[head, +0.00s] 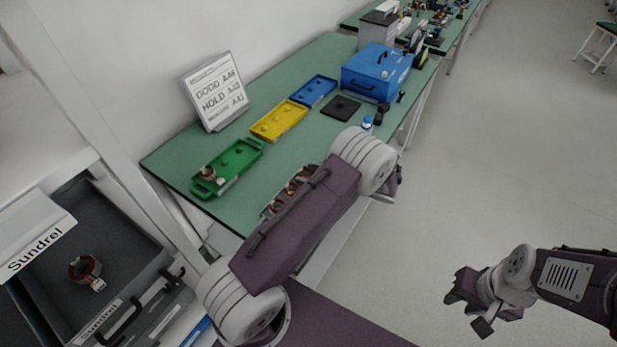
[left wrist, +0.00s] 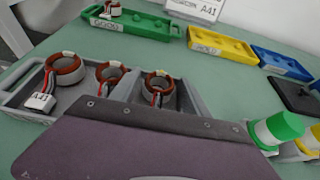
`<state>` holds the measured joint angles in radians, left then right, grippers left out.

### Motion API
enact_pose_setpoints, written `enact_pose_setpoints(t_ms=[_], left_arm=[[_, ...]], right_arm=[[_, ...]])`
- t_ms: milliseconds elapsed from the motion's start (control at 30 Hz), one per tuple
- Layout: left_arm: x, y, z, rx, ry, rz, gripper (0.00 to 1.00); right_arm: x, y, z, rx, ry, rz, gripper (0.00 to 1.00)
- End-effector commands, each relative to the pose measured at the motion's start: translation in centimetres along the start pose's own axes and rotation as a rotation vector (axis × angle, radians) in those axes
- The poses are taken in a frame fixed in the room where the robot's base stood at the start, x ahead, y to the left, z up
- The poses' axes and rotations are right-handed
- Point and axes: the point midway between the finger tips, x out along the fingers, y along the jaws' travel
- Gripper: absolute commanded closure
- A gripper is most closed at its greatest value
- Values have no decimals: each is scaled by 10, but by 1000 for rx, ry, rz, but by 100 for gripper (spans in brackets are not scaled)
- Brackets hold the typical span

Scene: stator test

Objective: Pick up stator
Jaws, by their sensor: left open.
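Three copper-wound stators sit in a grey tray (left wrist: 20,92) in the left wrist view: a left one (left wrist: 66,68) with a white tag, a middle one (left wrist: 110,72) and a right one (left wrist: 159,84). In the head view the tray's stators (head: 290,190) are partly hidden by my left arm. Another stator (head: 208,173) sits on the green tray (head: 240,158). A tagged stator (head: 84,268) lies in the open grey drawer at left. My left gripper (head: 396,184) is mostly hidden behind its wrist, open. My right gripper (head: 474,308) is open and empty over the floor.
Yellow (head: 280,120) and blue (head: 315,91) trays line the green bench beside a standing sign (head: 214,92). A blue case (head: 377,71) and black pad (head: 341,107) lie farther back. Green-topped (left wrist: 276,131) and yellow-topped (left wrist: 309,142) objects show at right in the left wrist view.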

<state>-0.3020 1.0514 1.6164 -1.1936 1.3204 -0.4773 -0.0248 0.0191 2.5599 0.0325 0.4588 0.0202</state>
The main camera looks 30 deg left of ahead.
Motion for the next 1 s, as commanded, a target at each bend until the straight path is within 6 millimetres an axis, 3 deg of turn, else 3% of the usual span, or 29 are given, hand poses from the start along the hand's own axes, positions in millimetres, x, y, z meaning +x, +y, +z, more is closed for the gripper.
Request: enact_pose_setpoints(t_ms=[67, 200, 267, 567, 767, 800, 1000], left_arm=[[0, 0, 0, 0, 0, 0, 49], [0, 0, 0, 0, 0, 0, 88], [0, 0, 0, 0, 0, 0, 100], [-2, 0, 4, -1, -1, 0, 100], [-14, -1, 33, -6, 0, -1, 100], [-18, 0, 41, -5, 0, -1, 100], [-72, 6, 46, -2, 0, -5, 100]], right_arm=[[0, 0, 0, 0, 0, 0, 67], [0, 0, 0, 0, 0, 0, 67], [0, 0, 0, 0, 0, 0, 67], [0, 0, 0, 0, 0, 0, 67], [-2, 0, 0, 0, 0, 0, 67], [-3, 0, 0, 0, 0, 0, 67], [-2, 0, 0, 0, 0, 0, 67]])
